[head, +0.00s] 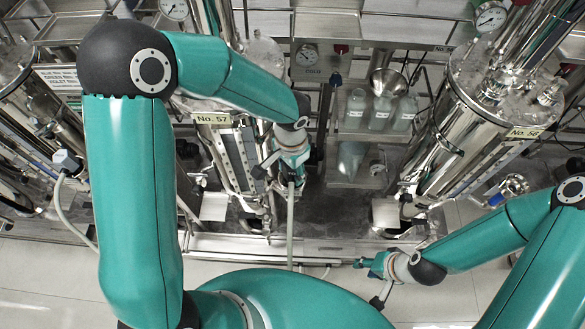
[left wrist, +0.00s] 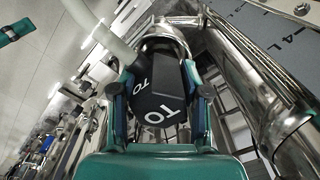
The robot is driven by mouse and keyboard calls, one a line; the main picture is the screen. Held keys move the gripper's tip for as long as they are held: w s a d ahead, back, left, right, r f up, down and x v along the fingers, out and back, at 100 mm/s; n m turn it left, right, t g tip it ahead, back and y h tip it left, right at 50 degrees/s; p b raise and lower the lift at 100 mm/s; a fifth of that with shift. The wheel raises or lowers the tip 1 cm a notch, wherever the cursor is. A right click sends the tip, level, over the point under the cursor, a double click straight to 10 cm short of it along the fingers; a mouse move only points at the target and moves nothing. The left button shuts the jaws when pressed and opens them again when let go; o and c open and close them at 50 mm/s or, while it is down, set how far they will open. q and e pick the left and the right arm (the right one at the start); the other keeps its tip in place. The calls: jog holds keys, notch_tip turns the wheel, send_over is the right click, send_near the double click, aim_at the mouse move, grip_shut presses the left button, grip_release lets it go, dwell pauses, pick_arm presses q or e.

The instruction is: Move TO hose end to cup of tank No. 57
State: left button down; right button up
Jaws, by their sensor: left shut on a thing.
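My left gripper (head: 290,172) is in front of tank No. 57 (head: 236,160), just right of its label plate (head: 213,118). In the left wrist view my left gripper (left wrist: 160,100) is shut on the black TO hose end (left wrist: 160,88), with a finger on each side. A pale hose (head: 290,225) hangs down from the gripper. A round steel fitting (left wrist: 165,30) shows right behind the hose end; I cannot tell whether they touch or whether it is the cup. My right gripper (head: 368,263) is low at centre right, apart from the tanks; its fingers are too small to read.
Tank No. 58 (head: 478,110) stands at the right. Another hose (head: 68,210) hangs at the left. The pale floor (head: 450,295) in front is partly free.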

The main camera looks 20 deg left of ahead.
pick_arm(q)
jog(key=shift+f, duration=0.1)
jog(key=shift+f+b, duration=0.45)
jog(key=shift+b, duration=0.1)
jog(key=shift+c, duration=2.4)
grip_release()
jog(key=shift+r, duration=0.15)
notch_tip(320, 180, up, 12)
jog(key=shift+f, duration=0.1)
notch_tip(320, 180, up, 13)
jog(key=p, duration=1.1)
jog(key=shift+w, duration=0.1)
